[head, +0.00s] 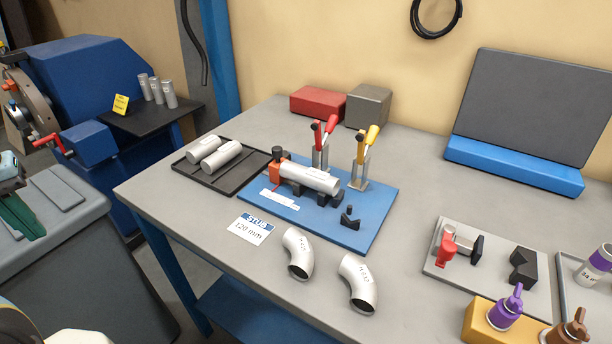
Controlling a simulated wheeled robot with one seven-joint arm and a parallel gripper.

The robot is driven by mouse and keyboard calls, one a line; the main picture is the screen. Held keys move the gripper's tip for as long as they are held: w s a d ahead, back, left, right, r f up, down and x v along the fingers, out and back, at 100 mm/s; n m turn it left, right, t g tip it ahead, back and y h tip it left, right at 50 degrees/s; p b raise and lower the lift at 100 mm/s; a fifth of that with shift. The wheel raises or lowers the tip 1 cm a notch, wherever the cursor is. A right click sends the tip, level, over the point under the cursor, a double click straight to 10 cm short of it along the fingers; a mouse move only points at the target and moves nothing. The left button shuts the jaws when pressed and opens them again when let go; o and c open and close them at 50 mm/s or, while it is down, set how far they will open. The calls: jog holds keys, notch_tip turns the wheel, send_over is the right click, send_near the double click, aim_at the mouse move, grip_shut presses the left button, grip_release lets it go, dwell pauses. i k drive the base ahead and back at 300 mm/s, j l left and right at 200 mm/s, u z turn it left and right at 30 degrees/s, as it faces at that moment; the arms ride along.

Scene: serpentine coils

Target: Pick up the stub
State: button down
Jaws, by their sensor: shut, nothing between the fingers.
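A silver tube (309,178) lies in a fixture on a blue plate (352,234), its left end against an orange block (278,170). Two more silver tubes, (203,149) and (222,157), lie side by side in a black slotted tray (236,184) left of the plate. A card (254,228) in front of the plate appears to read "STUB 120 mm". I cannot tell which tube is the stub. My gripper is not in view.
Red-handled (321,142) and yellow-handled (362,157) toggle clamps rise behind the fixtured tube. Two bent elbows (298,254) (358,284) lie in front. A small fixture (462,246) stands right. Several small tubes (157,90) stand on the blue machine's shelf. Bench between plate and right fixture is clear.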

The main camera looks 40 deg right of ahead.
aim_at(312, 178)
jog(key=z, duration=1.2)
jog(key=i+j+z, duration=0.35)
jog(key=j, duration=0.3)
